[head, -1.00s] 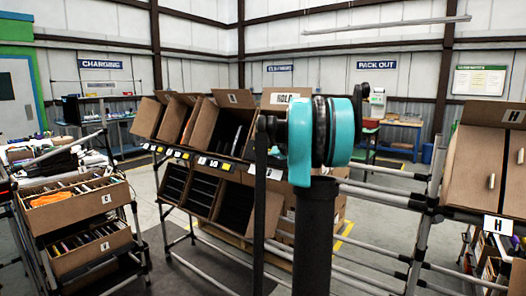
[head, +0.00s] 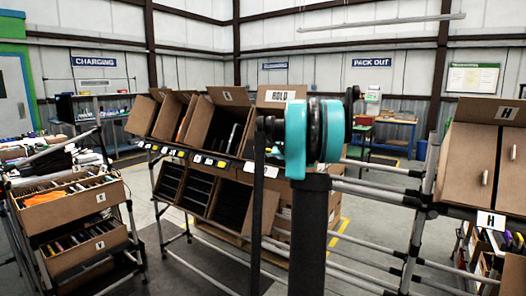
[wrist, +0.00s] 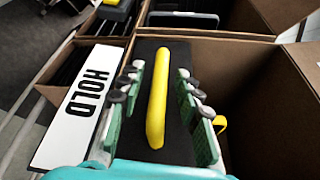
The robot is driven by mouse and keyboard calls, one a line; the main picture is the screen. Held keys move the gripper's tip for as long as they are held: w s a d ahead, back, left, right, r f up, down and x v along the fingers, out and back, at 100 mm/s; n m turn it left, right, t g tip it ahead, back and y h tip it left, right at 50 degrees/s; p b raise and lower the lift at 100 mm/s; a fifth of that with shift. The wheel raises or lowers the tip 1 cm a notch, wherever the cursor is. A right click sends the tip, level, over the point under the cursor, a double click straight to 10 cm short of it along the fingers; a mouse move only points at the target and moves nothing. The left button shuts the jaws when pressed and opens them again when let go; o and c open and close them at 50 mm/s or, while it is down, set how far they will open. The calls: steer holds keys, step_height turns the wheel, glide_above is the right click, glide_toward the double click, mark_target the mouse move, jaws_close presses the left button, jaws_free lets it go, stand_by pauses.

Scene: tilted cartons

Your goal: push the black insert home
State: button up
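In the wrist view a black insert (wrist: 178,58) with a yellow bar handle (wrist: 157,95) lies below my gripper (wrist: 159,70). The green-padded fingers stand apart on either side of the handle, with a gap on both sides. I see no finger touching it. How deep the insert sits is not clear. In the head view the HOLD flap (head: 281,94) shows behind my arm, which hides the gripper and insert.
A tilted row of open cartons (head: 215,130) stands on a tube rack, with lower cartons beneath. A cart with filled cartons (head: 75,205) stands at left. A carton marked H (head: 480,165) is at right. A small yellow loop (wrist: 220,124) shows by the right finger.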

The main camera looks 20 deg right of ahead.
steer(key=shift+s, duration=0.1)
steer(key=v, duration=1.1)
steer(key=shift+s+d, duration=0.25)
steer(key=shift+s, duration=0.1)
steer(key=shift+a+r, duration=0.1)
steer(key=s+a+f+n+g, duration=0.3)
steer(key=s+a+f+n, duration=0.35)
steer(key=a+f, duration=0.35)
steer(key=s+a+f+n+g, duration=0.45)
steer(key=s+a+f, duration=0.4)
steer(key=a, duration=0.25)
steer(key=s+a+f+n+g+h, duration=0.1)
steer(key=s+f+n+h, duration=0.1)
steer(key=s+f+n, duration=0.3)
steer(key=s+a+f+n+g+h, duration=0.1)
steer(key=s+f+n, duration=0.4)
steer(key=s+f, duration=0.7)
steer(key=s+h, duration=0.1)
steer(key=s, duration=0.4)
steer(key=shift+a+f+n+g+h, duration=0.2)
steer(key=shift+a+n+g+h, duration=0.1)
steer(key=shift+n+g, duration=0.1)
